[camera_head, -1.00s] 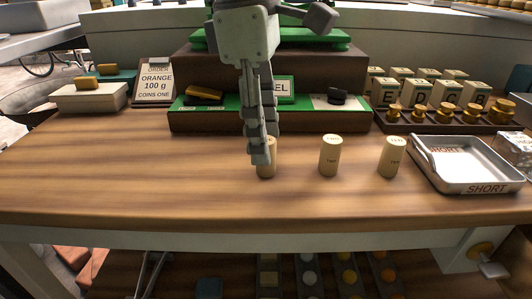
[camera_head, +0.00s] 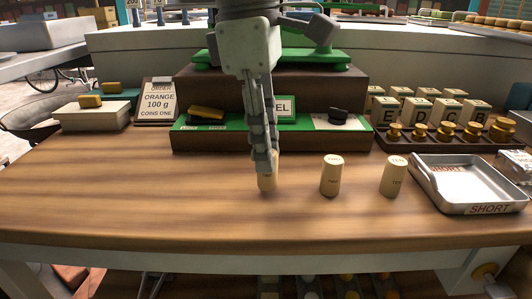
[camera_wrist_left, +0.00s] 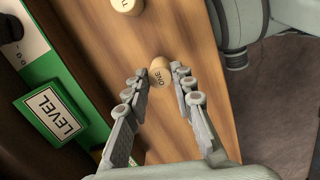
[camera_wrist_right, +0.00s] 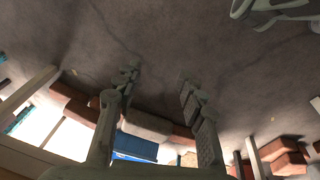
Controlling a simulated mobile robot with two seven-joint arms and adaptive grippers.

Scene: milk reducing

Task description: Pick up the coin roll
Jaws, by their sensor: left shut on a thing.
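Three cream coin rolls stand near the front of the wooden table. The left one, marked ONE (camera_head: 268,181), is at my left gripper's fingertips (camera_head: 265,162), which partly cover it. The left wrist view shows this roll (camera_wrist_left: 160,73) between the two fingers (camera_wrist_left: 156,82), and the gripper is shut on it. I cannot tell if its base is clear of the table. The middle roll (camera_head: 332,176) and the right roll (camera_head: 393,177) stand upright and apart. My right gripper (camera_wrist_right: 157,80) is open and empty, with floor behind it.
A metal tray marked SHORT (camera_head: 465,184) lies to the right. Brass weights (camera_head: 450,134) and lettered blocks stand behind it. A green stepped stand (camera_head: 225,140) with a LEVEL sign is behind the gripper. An order card (camera_head: 158,100) is at back left. The table's left front is clear.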

